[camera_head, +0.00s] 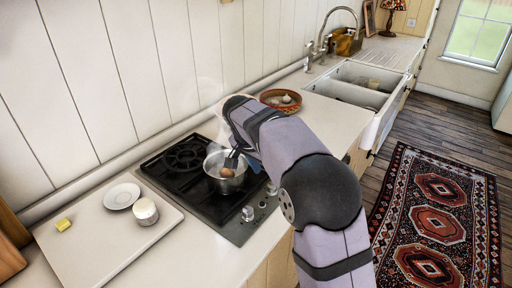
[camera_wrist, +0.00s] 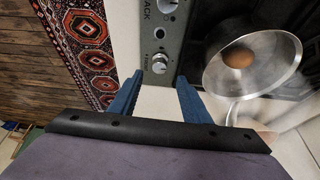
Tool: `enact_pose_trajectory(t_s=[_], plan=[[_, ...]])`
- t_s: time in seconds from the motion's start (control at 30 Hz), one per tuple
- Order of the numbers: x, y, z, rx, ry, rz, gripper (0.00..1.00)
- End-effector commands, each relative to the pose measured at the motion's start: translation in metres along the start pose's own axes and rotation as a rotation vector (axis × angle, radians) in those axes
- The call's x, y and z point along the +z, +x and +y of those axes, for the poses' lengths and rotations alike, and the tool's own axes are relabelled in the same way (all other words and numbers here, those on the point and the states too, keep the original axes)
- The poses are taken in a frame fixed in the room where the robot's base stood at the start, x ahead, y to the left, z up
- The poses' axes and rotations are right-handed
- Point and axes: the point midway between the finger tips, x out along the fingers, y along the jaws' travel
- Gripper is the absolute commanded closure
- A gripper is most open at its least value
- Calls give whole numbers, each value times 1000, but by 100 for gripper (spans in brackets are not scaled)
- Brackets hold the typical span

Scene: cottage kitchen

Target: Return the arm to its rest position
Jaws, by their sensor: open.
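My gripper (camera_wrist: 158,95) is open, and nothing shows between its blue fingers in the wrist view. In the head view the end of my arm hangs over the right side of the hob, and the gripper is partly hidden by the arm. A metal pan (camera_head: 214,162) stands on the black hob (camera_head: 168,174) with a brown, egg-like thing (camera_head: 226,172) in it. The pan (camera_wrist: 272,80) and the brown thing (camera_wrist: 239,59) also show in the wrist view, to the right of my fingers.
A white board (camera_head: 90,248) left of the hob holds a saucer (camera_head: 122,195), a jar (camera_head: 145,211) and a yellow block (camera_head: 63,224). A bowl (camera_head: 281,100) stands behind my arm near the double sink (camera_head: 352,84). Hob knobs (camera_wrist: 160,63) lie close to my fingers.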

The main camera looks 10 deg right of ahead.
Motion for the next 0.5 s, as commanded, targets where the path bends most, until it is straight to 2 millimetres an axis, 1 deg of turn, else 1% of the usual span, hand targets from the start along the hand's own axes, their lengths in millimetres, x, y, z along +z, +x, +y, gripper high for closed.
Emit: enact_pose_trajectory(t_s=[0.17, 0.27, 0.37, 0.47, 0.5], plan=[[3, 1, 7, 2, -23, -12, 57], [10, 3, 19, 4, -73, -36, 57], [23, 6, 40, 4, -155, -76, 57], [42, 9, 69, -2, -261, -127, 57], [52, 11, 82, -8, -306, -149, 57]])
